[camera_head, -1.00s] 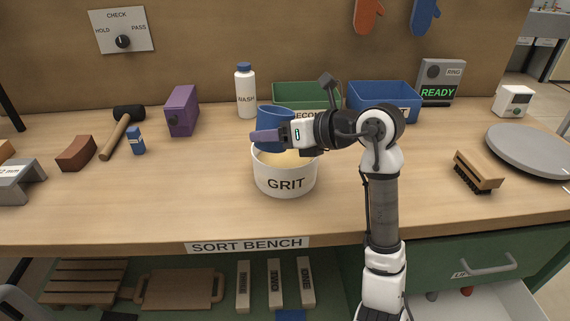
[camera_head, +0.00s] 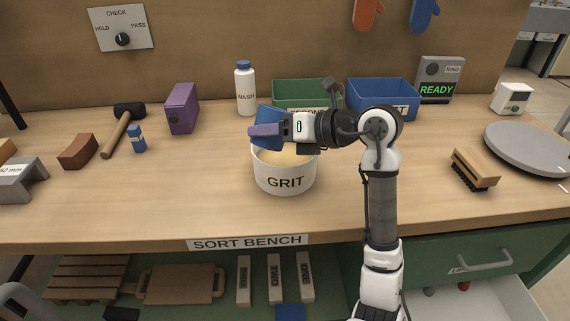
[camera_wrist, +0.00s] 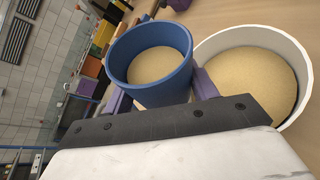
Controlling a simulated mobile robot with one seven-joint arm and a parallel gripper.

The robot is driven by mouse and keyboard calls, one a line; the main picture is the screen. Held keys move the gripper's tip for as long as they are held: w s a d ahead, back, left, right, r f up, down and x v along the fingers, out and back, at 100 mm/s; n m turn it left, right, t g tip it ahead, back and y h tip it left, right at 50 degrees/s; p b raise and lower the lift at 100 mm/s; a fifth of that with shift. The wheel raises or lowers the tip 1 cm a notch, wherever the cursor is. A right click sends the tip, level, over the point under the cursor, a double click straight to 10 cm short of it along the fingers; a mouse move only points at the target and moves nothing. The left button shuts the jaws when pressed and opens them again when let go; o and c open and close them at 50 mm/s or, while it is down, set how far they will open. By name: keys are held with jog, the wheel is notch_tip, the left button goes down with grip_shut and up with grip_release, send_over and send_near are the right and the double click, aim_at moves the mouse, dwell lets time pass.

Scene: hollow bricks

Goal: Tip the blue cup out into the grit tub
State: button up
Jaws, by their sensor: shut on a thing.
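The blue cup (camera_head: 270,113) is held tilted above the white tub labelled GRIT (camera_head: 286,182). My gripper (camera_head: 264,131) is shut on the cup, with its purple fingers on either side of the wall. In the wrist view the cup (camera_wrist: 178,83) holds tan grit (camera_wrist: 155,64) inside its rim. The grit tub (camera_wrist: 297,50) shows beside it, with similar tan grit (camera_wrist: 258,78) in it. I see no grit falling. The cup's far side is partly hidden by the near finger in the head view.
A white bottle (camera_head: 245,90), a green bin (camera_head: 300,92) and a blue bin (camera_head: 382,98) stand behind the tub. A purple box (camera_head: 181,108) is to the left; a brush (camera_head: 475,168) lies to the right. The bench front is clear.

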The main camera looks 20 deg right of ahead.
dwell(0.3)
jog(key=shift+s+a+m+y+p, duration=0.15)
jog(key=shift+m+y+p, duration=0.25)
jog(key=shift+m, duration=0.3)
jog(key=shift+r, duration=0.1)
jog(key=shift+m+p, duration=0.3)
jog(key=shift+m, duration=0.1)
jog(key=shift+y, duration=0.3)
jog(key=shift+m, duration=0.3)
jog(key=shift+a+m+y, duration=0.1)
jog(key=shift+m+y, duration=0.3)
jog(key=shift+m, duration=0.2)
